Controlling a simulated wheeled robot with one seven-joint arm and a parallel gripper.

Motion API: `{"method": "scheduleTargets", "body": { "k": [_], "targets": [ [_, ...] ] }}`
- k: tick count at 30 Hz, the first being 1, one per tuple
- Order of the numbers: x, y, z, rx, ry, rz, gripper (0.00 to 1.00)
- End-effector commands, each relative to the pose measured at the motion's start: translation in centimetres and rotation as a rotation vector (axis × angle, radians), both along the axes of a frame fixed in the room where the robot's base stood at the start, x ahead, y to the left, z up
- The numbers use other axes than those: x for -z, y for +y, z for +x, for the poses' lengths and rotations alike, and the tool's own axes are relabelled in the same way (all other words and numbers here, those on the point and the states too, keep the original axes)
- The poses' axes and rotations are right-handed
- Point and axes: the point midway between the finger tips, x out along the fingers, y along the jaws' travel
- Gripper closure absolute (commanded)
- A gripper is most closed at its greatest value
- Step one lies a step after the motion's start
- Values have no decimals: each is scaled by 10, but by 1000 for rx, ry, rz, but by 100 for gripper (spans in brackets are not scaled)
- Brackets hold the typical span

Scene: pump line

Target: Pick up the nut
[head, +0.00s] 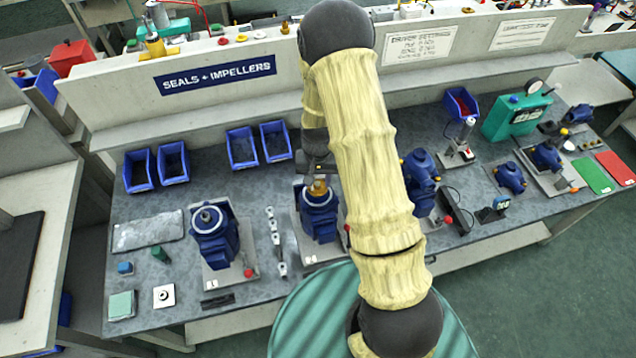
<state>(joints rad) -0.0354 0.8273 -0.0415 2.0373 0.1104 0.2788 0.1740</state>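A brass-coloured piece (319,187), which looks like the nut, is on top of the blue pump (320,221) near the middle of the bench. My gripper (318,174) is directly above this piece, at or very near its top. My arm comes down from the upper middle and hides part of the gripper. The fingers are small and dark here, so I cannot tell whether they are open or shut on the piece.
Another blue pump (213,236) stands to the left, with a row of small metal parts (277,240) between the two. A third blue pump (420,180) is right of my arm. Blue bins (242,148) line the back. A grey plate (148,232) lies at the left.

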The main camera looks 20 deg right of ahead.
Motion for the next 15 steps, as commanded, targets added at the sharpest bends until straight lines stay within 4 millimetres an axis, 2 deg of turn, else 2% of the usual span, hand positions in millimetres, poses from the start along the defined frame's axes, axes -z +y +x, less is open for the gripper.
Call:
{"method": "scheduleTargets", "body": {
  "k": [7,8,13,15],
  "targets": [
    [0,0,0,0,0,0,60],
    [0,0,0,0,0,0,64],
    [0,0,0,0,0,0,98],
    [0,0,0,0,0,0,100]
  ]
}}
